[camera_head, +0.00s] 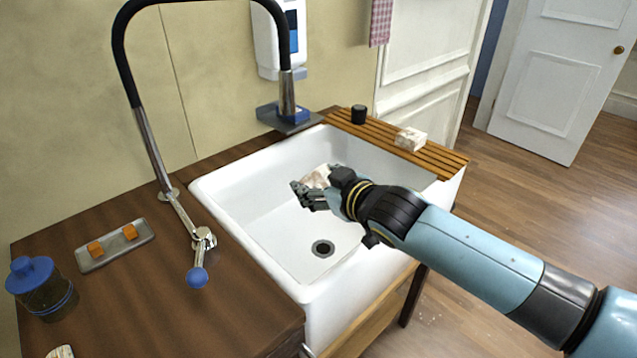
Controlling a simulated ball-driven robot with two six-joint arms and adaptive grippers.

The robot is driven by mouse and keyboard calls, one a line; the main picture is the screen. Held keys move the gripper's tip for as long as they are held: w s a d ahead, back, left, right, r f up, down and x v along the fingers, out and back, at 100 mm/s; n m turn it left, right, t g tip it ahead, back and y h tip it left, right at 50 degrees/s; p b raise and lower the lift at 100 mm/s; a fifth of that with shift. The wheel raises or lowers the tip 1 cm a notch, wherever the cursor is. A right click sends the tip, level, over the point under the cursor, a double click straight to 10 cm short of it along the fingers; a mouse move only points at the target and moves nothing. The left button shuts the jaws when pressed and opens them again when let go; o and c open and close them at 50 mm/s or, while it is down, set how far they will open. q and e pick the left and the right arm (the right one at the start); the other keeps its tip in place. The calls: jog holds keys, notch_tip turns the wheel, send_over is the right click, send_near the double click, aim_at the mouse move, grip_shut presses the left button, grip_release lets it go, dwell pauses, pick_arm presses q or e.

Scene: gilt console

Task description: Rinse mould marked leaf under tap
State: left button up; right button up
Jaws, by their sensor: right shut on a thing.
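My right gripper (308,195) reaches in from the right over the white sink (262,228). It is shut on a whitish mould (316,178), which my fingers partly hide; no leaf mark can be made out on it. The tap (148,140) has a tall black hose arched over the back left of the sink. Its metal nozzle (287,95) hangs behind and left of the held mould, and no water shows coming from it. The tap's lever has a blue knob (197,277). My left gripper is not in view.
A tray (115,245) with orange blocks and a blue-lidded jar (42,290) stand on the left counter. A dispenser (268,42) hangs behind.

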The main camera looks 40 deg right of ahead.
jog(key=shift+b+x, duration=0.35)
jog(key=shift+x, duration=0.8)
pick_arm(q)
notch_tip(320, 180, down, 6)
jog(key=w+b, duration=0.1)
jog(key=b, duration=0.4)
pick_arm(e)
jog(key=w+d+f, duration=0.1)
jog(key=w+d, duration=0.1)
jog(key=w, duration=0.8)
jog(key=shift+d+f, duration=0.3)
jog(key=shift+d, duration=0.1)
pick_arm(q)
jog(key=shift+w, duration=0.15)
